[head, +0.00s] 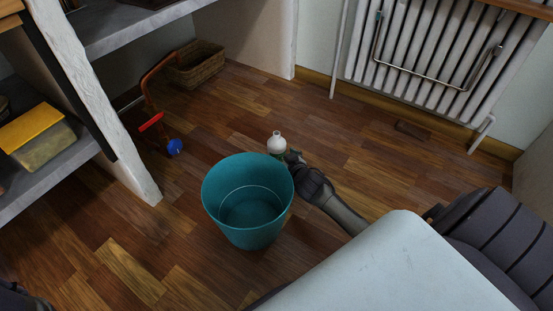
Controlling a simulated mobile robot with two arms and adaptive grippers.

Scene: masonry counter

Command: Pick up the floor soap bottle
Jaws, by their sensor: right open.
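The soap bottle (277,143) stands upright on the wooden floor, just behind the teal bucket. Its white top shows, while its lower part is hidden by the bucket rim and my gripper. My right gripper (291,157) is low, beside the bottle on its right, and is open. Its fingers are small and partly hidden, so I cannot tell whether they touch the bottle.
The teal bucket (248,232) stands empty in front of the bottle. A wicker basket (196,66) and a red and blue item (174,147) lie by the masonry shelves at left. A radiator (420,60) is on the back wall. The floor right of the bottle is mostly clear.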

